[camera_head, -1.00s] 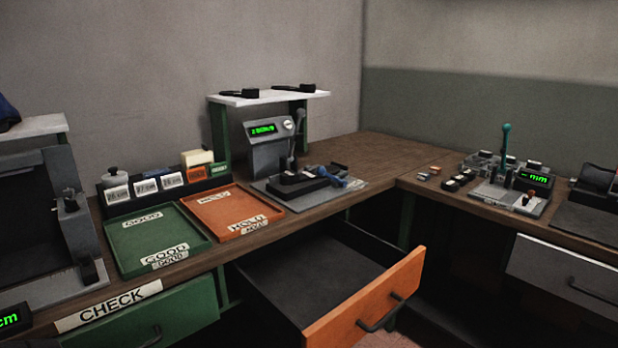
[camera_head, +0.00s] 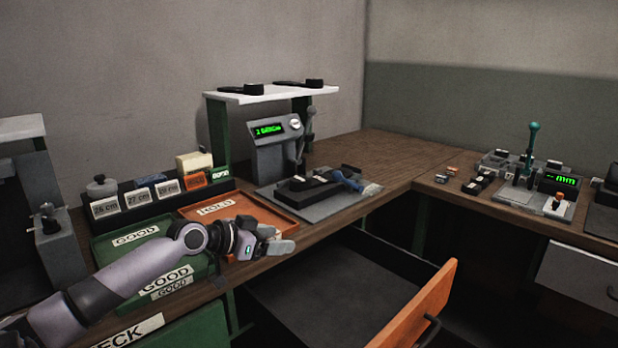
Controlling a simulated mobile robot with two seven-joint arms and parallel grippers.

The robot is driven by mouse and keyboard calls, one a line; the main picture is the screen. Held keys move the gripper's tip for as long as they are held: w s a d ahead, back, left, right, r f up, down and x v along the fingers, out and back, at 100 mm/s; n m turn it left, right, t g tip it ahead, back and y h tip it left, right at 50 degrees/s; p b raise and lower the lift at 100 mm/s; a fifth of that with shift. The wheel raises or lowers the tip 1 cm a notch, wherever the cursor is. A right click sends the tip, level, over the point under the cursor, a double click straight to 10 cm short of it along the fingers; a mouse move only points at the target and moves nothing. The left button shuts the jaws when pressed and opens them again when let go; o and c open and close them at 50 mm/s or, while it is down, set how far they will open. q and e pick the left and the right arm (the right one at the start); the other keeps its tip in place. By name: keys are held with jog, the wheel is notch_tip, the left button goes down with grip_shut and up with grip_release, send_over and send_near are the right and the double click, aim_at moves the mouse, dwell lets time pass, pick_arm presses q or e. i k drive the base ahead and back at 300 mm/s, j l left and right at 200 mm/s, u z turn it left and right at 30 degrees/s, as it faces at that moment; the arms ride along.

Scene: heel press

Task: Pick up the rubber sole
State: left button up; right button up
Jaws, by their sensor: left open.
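Two flat black sole-shaped pieces with thick heel ends lie on the white shelf: the left black piece (camera_head: 242,89) and the right black piece (camera_head: 300,83). Another dark elongated piece (camera_head: 308,191) lies on the grey base of the press (camera_head: 268,160), with a blue object (camera_head: 347,179) at its right. I cannot tell which of these is the rubber sole. My left gripper (camera_head: 283,239) is open and empty over the front of the orange HOLD tray (camera_head: 250,204), below and in front of the press. My right gripper is out of view.
The white shelf (camera_head: 268,92) stands on green legs over the press. The green GOOD tray (camera_head: 112,247) is partly behind my left arm. An open drawer with an orange front (camera_head: 412,318) juts out below the bench. The corner bench top (camera_head: 400,155) is mostly clear.

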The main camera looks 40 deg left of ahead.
aim_at(299, 183)
jog(key=i+j, duration=0.35)
jog(key=j, duration=0.2)
jog(key=i+j, duration=0.35)
jog(key=j, duration=0.15)
